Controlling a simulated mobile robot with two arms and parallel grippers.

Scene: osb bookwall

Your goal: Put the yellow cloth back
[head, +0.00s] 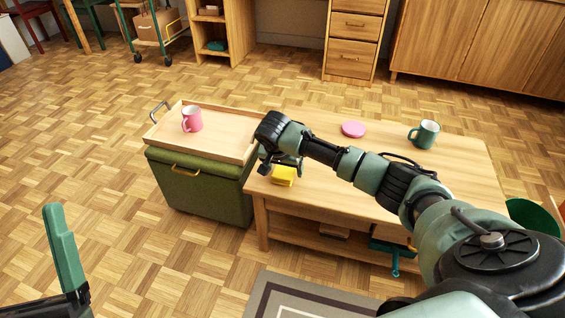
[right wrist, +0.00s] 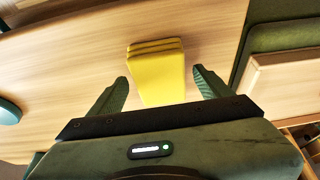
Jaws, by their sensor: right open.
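The yellow cloth (head: 284,176) is folded into a thick pad and lies on the wooden low table (head: 463,170), near its left end. My right gripper (head: 281,168) is just above and beside it, hiding part of it in the head view. In the right wrist view the cloth (right wrist: 156,62) lies ahead of and between the two spread fingers of the right gripper (right wrist: 160,77), with a gap on each side. Nothing is held in it. One green finger of my left gripper (head: 64,248) shows at the lower left, away from the table; its other finger is out of frame.
A wooden tray (head: 228,142) with a pink mug (head: 192,119) rests on a green ottoman (head: 200,190) beside the table's left end. A pink disc (head: 353,129) and a green mug (head: 425,134) stand on the table. A teal-handled item (head: 394,254) sticks out below.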

